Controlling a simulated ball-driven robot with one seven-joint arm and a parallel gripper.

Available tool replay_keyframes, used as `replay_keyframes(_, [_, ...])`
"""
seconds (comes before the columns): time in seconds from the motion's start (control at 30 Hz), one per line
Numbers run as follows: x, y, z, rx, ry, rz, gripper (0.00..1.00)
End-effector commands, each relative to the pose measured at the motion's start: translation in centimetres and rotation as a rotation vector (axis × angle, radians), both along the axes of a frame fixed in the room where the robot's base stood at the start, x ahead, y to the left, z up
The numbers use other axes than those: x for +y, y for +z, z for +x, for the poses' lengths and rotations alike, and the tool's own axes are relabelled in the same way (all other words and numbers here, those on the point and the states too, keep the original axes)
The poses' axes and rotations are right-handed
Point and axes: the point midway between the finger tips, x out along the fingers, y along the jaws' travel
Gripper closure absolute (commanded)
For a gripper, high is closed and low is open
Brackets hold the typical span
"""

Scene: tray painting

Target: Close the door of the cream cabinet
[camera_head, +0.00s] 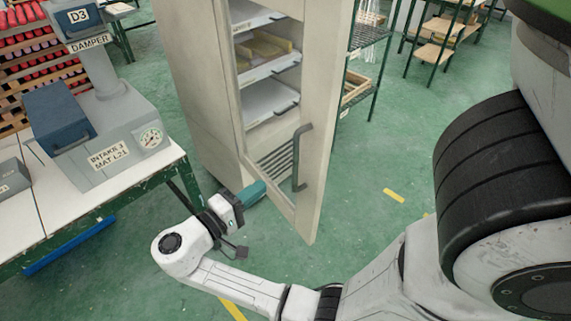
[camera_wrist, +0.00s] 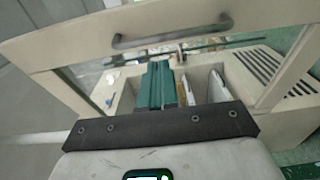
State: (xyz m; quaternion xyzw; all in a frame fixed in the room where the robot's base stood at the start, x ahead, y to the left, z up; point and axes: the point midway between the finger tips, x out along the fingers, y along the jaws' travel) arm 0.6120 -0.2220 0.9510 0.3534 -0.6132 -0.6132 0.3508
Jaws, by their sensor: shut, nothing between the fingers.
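The cream cabinet (camera_head: 192,75) stands in the upper middle of the head view, with shelves visible inside. Its framed door (camera_head: 318,130) has a dark grey handle (camera_head: 299,160) on the right upright. How far the door stands open is hard to judge. My gripper (camera_head: 252,193) is low, left of the handle and close to the door's lower frame. I cannot tell whether it touches. In the wrist view its teal fingers (camera_wrist: 157,85) are together and empty, pointing towards the cabinet, and the handle (camera_wrist: 172,32) lies across the top on the door frame (camera_wrist: 75,38).
A white-topped bench (camera_head: 75,195) with a grey damper unit (camera_head: 120,135) stands left of my gripper. A dark wire rack (camera_head: 368,35) stands behind the cabinet on the right. Green floor (camera_head: 385,160) right of the door is clear.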

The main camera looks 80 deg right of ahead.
Motion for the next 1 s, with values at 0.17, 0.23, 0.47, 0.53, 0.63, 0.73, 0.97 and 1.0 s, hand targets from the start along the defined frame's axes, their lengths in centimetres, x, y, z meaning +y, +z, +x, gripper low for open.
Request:
replay_keyframes(0.17, [-0.6, 0.1, -0.5, 0.003, -0.003, 0.002, 1.0])
replay_keyframes(0.23, [-0.9, 0.1, -0.6, 0.002, -0.004, 0.002, 1.0])
replay_keyframes(0.47, [-4.3, 0.1, -2.7, 0.002, -0.004, 0.004, 1.0])
replay_keyframes(0.53, [-5.3, 0.1, -3.3, 0.002, -0.003, 0.003, 1.0])
replay_keyframes(0.63, [-6.6, 0.1, -4.1, 0.002, -0.004, 0.004, 1.0])
replay_keyframes(0.73, [-7.6, 0.1, -4.7, 0.002, -0.003, 0.003, 1.0])
replay_keyframes(0.97, [-8.6, -0.1, -5.1, 0.001, -0.001, 0.003, 1.0])
replay_keyframes(1.0, [-8.6, -0.1, -5.2, 0.001, 0.0, 0.003, 1.0])
